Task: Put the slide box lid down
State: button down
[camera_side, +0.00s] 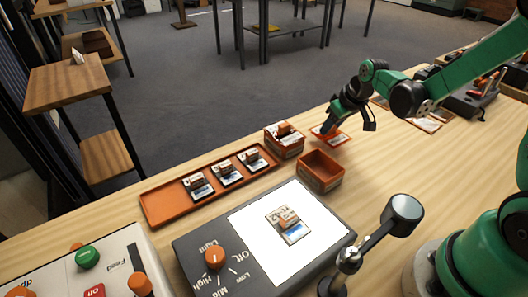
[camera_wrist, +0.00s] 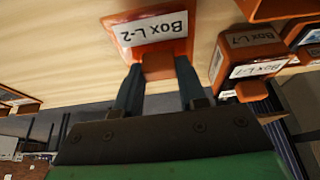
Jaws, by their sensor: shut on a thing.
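My gripper (camera_side: 334,126) is shut on the orange slide box lid (camera_side: 341,140), at the back of the table behind the open box. In the wrist view, my gripper (camera_wrist: 160,68) has a finger on each side of the lid's orange knob. The lid (camera_wrist: 180,20) bears a white label reading "Box L-2". I cannot tell whether the lid touches the table. The open orange slide box (camera_side: 320,172) stands in front of the lid and looks empty inside.
An orange tray (camera_side: 160,208) holds several slides. A slide lies on the light box (camera_side: 320,231). A lamp-like fixture (camera_side: 403,212) stands at front right.

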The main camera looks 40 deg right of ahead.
jog(key=shift+f, duration=0.95)
jog(key=c, duration=0.5)
grip_release()
jog(key=shift+f, duration=0.1)
jog(key=v, duration=1.2)
jog(key=s+a+t, duration=0.1)
jog(key=s+a, duration=0.1)
jog(key=a, duration=0.3)
jog(key=s+a+r+t, duration=0.1)
jog(key=s+a, duration=0.2)
jog(key=a, duration=0.2)
jog(key=shift+s+r+t, duration=0.25)
jog(key=shift+t, duration=0.05)
